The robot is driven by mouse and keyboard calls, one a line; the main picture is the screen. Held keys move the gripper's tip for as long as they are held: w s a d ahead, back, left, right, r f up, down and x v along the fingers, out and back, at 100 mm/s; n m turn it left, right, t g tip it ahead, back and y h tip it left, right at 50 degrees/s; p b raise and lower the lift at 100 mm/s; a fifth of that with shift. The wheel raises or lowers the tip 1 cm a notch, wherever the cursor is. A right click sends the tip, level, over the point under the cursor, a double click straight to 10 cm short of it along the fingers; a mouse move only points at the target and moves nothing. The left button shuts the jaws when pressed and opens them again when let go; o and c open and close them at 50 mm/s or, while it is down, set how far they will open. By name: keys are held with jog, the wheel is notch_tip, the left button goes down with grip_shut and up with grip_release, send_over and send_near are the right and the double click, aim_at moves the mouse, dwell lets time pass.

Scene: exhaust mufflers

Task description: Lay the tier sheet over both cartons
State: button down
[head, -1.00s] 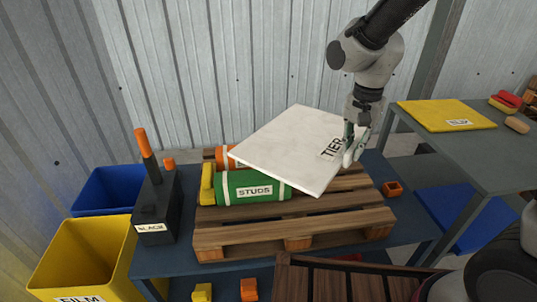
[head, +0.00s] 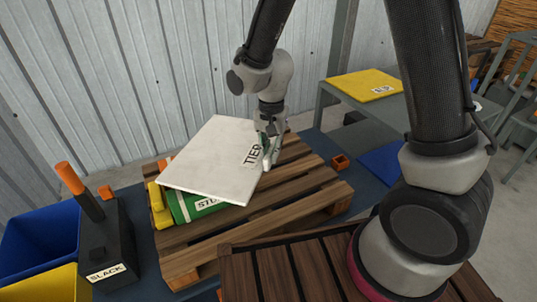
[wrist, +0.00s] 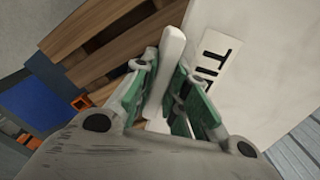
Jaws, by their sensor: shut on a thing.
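The white tier sheet (head: 210,160), labelled TIER, is held tilted over the pallet in the head view. My gripper (head: 269,160) is shut at its right edge. In the wrist view my gripper (wrist: 163,88) has a pale upright tab between its green fingers, beside the sheet (wrist: 265,75). The green STUDS carton (head: 187,207) lies on the pallet under the sheet, which partly covers it and its label. Whether the sheet touches it I cannot tell. The other carton is largely hidden behind the sheet; only a sliver of orange (head: 163,163) shows.
The wooden pallet (head: 310,190) stands on a blue-grey table. A yellow block (head: 158,205) sits at the green carton's left end. Left are a black SLACK box (head: 103,245) and blue and yellow bins. A grey table with a yellow sheet (head: 362,85) stands at right.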

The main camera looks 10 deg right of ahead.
jog(key=shift+f, duration=0.8)
jog(key=shift+f, duration=0.15)
jog(key=c, duration=1.4)
grip_release()
jog(key=shift+c, duration=0.2)
notch_tip(320, 180, up, 12)
jog(key=shift+d+r, duration=0.15)
jog(key=shift+r, duration=0.1)
